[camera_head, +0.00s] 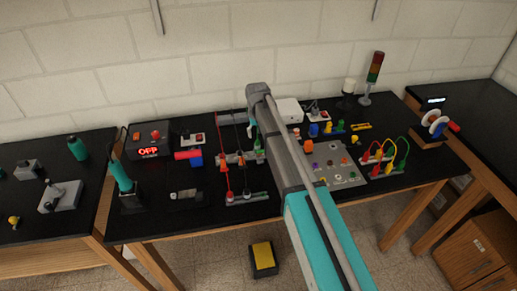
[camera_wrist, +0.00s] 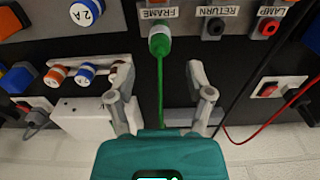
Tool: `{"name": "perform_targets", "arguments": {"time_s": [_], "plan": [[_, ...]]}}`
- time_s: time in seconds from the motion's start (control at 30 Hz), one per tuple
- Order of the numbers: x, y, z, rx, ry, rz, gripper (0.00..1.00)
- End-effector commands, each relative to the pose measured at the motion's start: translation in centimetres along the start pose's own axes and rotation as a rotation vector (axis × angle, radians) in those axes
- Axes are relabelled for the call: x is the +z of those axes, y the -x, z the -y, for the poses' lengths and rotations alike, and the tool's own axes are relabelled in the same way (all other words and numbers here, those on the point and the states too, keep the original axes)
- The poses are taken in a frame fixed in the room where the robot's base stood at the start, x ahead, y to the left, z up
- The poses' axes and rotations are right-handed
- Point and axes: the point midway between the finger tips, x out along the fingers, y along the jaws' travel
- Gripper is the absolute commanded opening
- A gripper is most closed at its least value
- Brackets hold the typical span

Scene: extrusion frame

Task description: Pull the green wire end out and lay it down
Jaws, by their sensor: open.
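The green wire end, a green plug with a pale collar (camera_wrist: 160,40), sits in the socket labelled FRAME in the wrist view. Its green wire (camera_wrist: 161,90) runs down the picture from the plug, between my fingers. My gripper (camera_wrist: 160,72) is open, with one finger on each side of the wire and clear space on both sides. The fingertips are just short of the plug and do not appear to touch it. In the head view my arm hides my gripper and most of this area.
RETURN (camera_wrist: 215,28) and LAMP (camera_wrist: 268,28) sockets sit beside the plug. In the head view, a board with looped wires (camera_head: 383,160) stands right; bare black tabletop (camera_head: 150,222) shows front left.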

Motion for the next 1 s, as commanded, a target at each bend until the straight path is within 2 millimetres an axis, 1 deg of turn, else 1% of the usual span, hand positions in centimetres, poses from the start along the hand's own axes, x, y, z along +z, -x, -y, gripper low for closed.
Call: {"name": "perform_targets", "arguments": {"time_s": [0.03, 0.6, 0.8, 1.0], "plan": [[0.0, -0.9, 0.0, 0.0, 0.0, 0.0, 0.67], [0.0, -5.4, -0.1, 0.0, -0.001, 0.0, 0.67], [0.0, -6.5, -0.1, 0.0, -0.002, 0.0, 0.67], [0.0, -6.9, -0.2, 0.0, -0.002, 0.0, 0.67]]}}
